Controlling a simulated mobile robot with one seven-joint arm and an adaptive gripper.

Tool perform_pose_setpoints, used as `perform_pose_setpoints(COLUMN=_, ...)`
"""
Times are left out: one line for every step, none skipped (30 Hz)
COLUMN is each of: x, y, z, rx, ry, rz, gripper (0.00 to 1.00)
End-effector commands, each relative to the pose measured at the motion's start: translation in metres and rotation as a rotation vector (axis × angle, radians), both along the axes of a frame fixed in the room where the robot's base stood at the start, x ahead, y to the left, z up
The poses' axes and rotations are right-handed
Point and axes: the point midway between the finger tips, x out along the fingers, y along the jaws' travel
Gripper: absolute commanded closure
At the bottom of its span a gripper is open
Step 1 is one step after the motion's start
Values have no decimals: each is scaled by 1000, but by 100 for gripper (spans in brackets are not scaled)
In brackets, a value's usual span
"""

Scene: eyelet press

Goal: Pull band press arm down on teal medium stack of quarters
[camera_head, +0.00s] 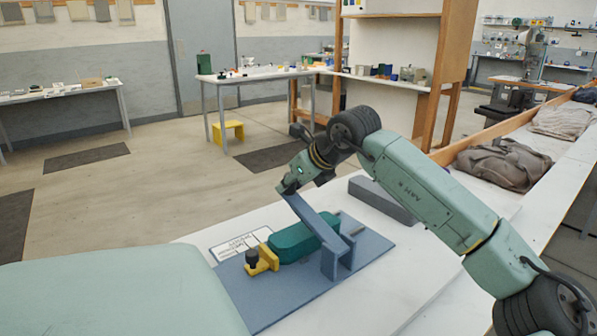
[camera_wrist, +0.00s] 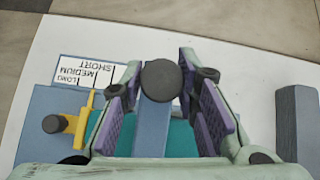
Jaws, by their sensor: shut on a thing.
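The blue press arm (camera_head: 318,214) slopes up and to the left from an upright bracket (camera_head: 335,262) on the blue base plate (camera_head: 240,299). The teal stack (camera_head: 297,243) lies under the arm, with a visible gap below the arm's raised end. In the wrist view, the teal stack (camera_wrist: 182,138) is partly covered by the arm and fingers. My gripper (camera_head: 290,187) is at the arm's raised end. In the wrist view, its purple-padded fingers (camera_wrist: 161,85) are on either side of the arm, shut on it near the dark round knob (camera_wrist: 161,79).
A yellow bracket (camera_head: 263,260) with a black knob (camera_head: 252,256) stands at the plate's left. A card marked LONG, MEDIUM, SHORT (camera_wrist: 86,72) lies beside the plate. A long grey block (camera_head: 383,200) lies behind, to the right. White table is bare at front right.

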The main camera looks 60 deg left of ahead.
Motion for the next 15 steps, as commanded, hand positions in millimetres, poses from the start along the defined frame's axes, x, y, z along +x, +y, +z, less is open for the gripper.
perform_pose_setpoints(x=1, y=6, z=-4, rx=-26, ry=-11, rz=-5, gripper=100)
perform_pose_setpoints(x=1, y=7, z=-8, rx=-49, ry=-14, rz=-4, gripper=100)
perform_pose_setpoints(x=1, y=9, z=-13, rx=-74, ry=-17, rz=-4, gripper=100)
perform_pose_setpoints(x=1, y=10, z=-16, rx=-93, ry=-18, rz=-5, gripper=100)
perform_pose_setpoints(x=1, y=11, z=-19, rx=-110, ry=-20, rz=-4, gripper=100)
perform_pose_setpoints(x=1, y=12, z=-23, rx=-123, ry=-20, rz=-6, gripper=100)
perform_pose_setpoints(x=2, y=13, z=-27, rx=-120, ry=-19, rz=-5, gripper=100)
perform_pose_setpoints(x=2, y=13, z=-29, rx=-119, ry=-18, rz=-4, gripper=100)
perform_pose_setpoints(x=1, y=14, z=-32, rx=-119, ry=-18, rz=-4, gripper=100)
perform_pose_setpoints(x=1, y=14, z=-34, rx=-119, ry=-18, rz=-4, gripper=100)
perform_pose_setpoints(x=1, y=15, z=-36, rx=-119, ry=-18, rz=-4, gripper=100)
perform_pose_setpoints(x=1, y=15, z=-38, rx=-118, ry=-18, rz=-4, gripper=100)
perform_pose_setpoints(x=1, y=16, z=-39, rx=-118, ry=-18, rz=-4, gripper=100)
perform_pose_setpoints(x=1, y=16, z=-40, rx=-118, ry=-18, rz=-4, gripper=100)
perform_pose_setpoints(x=1, y=16, z=-41, rx=-119, ry=-18, rz=-4, gripper=100)
